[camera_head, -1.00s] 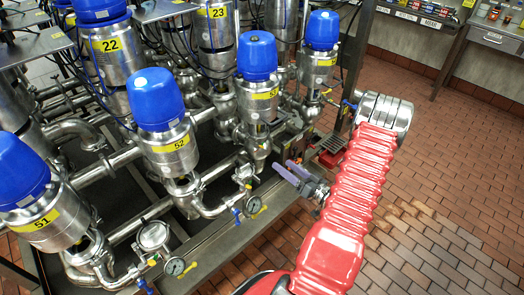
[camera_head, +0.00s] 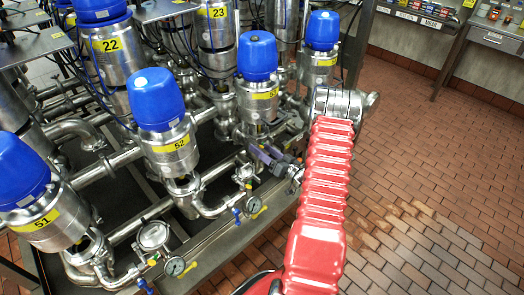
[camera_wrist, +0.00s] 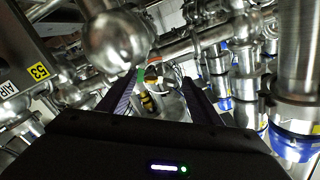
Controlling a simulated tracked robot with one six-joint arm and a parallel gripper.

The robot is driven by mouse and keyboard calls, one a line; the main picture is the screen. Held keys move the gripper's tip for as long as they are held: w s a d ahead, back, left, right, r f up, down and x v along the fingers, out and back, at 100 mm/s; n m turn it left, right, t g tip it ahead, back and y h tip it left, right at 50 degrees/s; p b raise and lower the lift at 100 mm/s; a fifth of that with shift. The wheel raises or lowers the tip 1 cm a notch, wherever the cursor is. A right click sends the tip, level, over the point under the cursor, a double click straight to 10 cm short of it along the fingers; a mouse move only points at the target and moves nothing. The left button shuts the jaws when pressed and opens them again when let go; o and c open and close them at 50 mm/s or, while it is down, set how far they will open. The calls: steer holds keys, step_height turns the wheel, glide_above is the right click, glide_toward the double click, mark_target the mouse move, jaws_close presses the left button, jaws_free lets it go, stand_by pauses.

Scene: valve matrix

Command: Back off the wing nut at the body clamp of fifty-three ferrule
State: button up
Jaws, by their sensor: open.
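Valve fifty-three (camera_head: 257,62) has a blue cap and a yellow number band, and stands at the middle of the rack in the head view. My gripper (camera_head: 264,154), with purple fingers, reaches in from the right at the valve's lower body. In the wrist view my gripper (camera_wrist: 160,88) is open, its two dark fingers apart with pipework beyond them. A rounded steel body (camera_wrist: 115,42) shows just above the left finger. I cannot clearly make out the wing nut or clamp, nor any contact.
Valve 52 (camera_head: 165,105) and valve 51 (camera_head: 38,205) stand to the left. Pressure gauges (camera_head: 153,236) and small taps line the front frame rail. In the wrist view a thick steel column (camera_wrist: 300,60) stands close at the right. The brick floor (camera_head: 430,190) at the right is clear.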

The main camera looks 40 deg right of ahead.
steer(key=shift+w, duration=0.15)
steer(key=shift+c, duration=0.4)
steer(key=c, duration=0.9)
steer(key=shift+a, duration=0.25)
steer(key=shift+c, duration=0.4)
steer(key=shift+d, duration=0.15)
